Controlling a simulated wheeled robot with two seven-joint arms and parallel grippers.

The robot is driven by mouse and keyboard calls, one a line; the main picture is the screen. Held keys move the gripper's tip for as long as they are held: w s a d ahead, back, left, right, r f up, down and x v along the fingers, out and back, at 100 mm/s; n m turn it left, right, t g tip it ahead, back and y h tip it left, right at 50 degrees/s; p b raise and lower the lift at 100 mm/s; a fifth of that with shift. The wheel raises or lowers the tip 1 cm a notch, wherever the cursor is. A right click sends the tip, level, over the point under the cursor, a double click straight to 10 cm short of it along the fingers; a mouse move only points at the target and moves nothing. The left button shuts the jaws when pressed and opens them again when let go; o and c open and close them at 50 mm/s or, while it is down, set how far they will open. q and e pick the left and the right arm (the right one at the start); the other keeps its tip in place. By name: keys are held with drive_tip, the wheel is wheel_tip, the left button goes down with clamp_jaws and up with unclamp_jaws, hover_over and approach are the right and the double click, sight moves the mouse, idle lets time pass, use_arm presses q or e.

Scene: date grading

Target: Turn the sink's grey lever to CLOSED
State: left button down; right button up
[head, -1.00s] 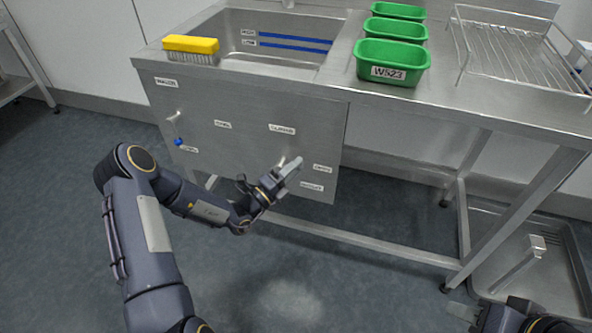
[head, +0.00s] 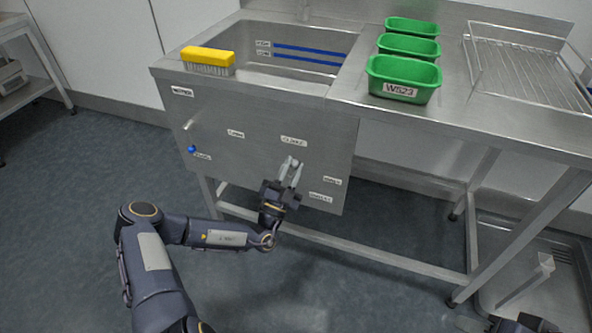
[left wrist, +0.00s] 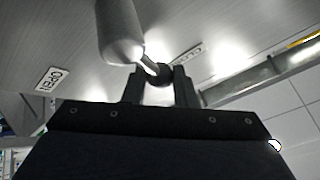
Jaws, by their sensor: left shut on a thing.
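The grey lever (left wrist: 122,36) is on the sink's steel front panel; in the left wrist view it is a large grey cylinder with a thin rod ending at a dark knob. My left gripper (left wrist: 158,82) is shut on that knob end. In the head view the left gripper (head: 289,174) is at the lower middle of the panel, pointing up, and largely hides the lever. The OPEN label (left wrist: 52,79) is left of the lever in the wrist view, the CLOSED label (left wrist: 188,53) to its right. My right gripper is mostly cut off at the bottom right.
A second valve with a blue knob (head: 192,149) is on the panel's left. A yellow brush (head: 208,57) lies at the sink's front rim. Green bins (head: 403,70) and a wire rack (head: 525,70) stand on the counter. Free floor is below the panel.

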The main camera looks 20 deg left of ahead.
use_arm(q)
drive_tip(key=shift+w+a+r+n+t+y, duration=0.1)
drive_tip(key=shift+a+n+y, duration=0.2)
drive_tip(key=shift+n+y, duration=0.3)
drive_tip(key=shift+s+a+f+n+t+y, duration=0.1)
drive_tip(key=shift+a+n+y, duration=0.15)
drive_tip(key=shift+n+y, duration=0.35)
drive_tip(key=shift+w+a+r+n+t+y, duration=0.1)
drive_tip(key=shift+a+n+y, duration=0.2)
drive_tip(key=shift+n+y, duration=0.3)
drive_tip(key=shift+n, duration=0.3)
drive_tip(key=c, duration=1.2)
unclamp_jaws()
drive_tip(key=shift+o, duration=0.2)
drive_tip(key=shift+d, duration=0.1)
drive_tip(key=v, duration=0.8)
